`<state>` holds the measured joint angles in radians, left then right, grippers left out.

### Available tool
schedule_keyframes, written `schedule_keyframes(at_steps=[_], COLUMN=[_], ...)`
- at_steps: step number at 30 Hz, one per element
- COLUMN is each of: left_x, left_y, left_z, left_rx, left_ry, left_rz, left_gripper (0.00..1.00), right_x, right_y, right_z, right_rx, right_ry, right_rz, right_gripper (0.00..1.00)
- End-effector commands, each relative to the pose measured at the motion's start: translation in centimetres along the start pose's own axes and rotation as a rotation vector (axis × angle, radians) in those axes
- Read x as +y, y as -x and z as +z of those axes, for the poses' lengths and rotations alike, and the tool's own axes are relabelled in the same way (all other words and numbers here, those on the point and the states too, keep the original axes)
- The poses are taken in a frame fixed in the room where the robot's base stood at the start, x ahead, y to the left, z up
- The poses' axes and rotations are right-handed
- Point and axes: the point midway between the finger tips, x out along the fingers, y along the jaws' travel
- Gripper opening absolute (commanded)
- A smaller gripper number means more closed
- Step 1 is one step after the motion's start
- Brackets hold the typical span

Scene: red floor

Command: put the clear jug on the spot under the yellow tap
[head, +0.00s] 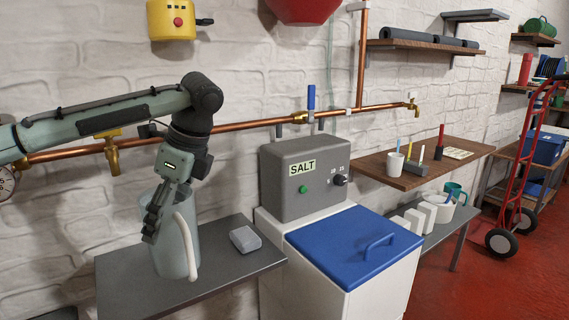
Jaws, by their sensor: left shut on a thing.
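The clear jug (177,252), a pale see-through vessel with a whitish handle (188,245), is upright at the grey table (235,278). I cannot tell whether its base touches the top. My left gripper (153,228) points down and is shut on the jug, covering part of its upper side. A brass-yellow tap (112,155) hangs from the copper pipe at the left, above and left of the jug. Another brass tap (413,106) is at the pipe's right end. No marked spot can be made out under either tap. My right gripper is out of view.
A small grey box (245,239) lies right of the jug. The salt machine (305,180) with its blue lid (355,245) stands beside the table. The table's front is clear.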

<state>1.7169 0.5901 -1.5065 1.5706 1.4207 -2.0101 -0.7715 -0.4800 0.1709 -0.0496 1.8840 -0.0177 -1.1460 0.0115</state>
Motion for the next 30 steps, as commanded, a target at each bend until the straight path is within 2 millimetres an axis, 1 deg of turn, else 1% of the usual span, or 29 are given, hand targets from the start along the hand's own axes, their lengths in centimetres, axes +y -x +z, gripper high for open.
schedule_keyframes(at_steps=[1, 7, 11, 14, 17, 24, 27, 30], left_x=[0.1, 0.7, 1.3, 2.0, 3.0, 5.9, 6.9, 7.7], left_y=[-0.3, -1.6, -2.9, -4.1, -5.3, -8.4, -9.1, -9.6], left_z=[0.2, -1.5, -3.0, -4.3, -6.1, -10.5, -11.8, -12.8], left_rx=[0.000, 0.000, -0.001, 0.000, 0.000, -0.001, 0.001, 0.001], left_ry=[0.021, 0.158, 0.285, 0.414, 0.572, 1.041, 1.192, 1.304], left_rz=[0.009, 0.067, 0.121, 0.178, 0.246, 0.440, 0.501, 0.545], left_gripper=[0.47, 0.47, 0.47, 0.47, 0.47, 0.47, 0.47, 0.47], right_x=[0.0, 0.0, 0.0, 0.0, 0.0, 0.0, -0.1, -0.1], right_y=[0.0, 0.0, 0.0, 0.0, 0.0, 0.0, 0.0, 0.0], right_z=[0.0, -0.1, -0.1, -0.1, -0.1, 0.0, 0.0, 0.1], right_rx=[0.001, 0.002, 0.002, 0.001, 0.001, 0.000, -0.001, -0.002], right_ry=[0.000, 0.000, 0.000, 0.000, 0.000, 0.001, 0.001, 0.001], right_rz=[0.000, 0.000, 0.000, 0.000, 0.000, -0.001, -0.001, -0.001], right_gripper=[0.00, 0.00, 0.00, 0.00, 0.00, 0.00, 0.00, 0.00])
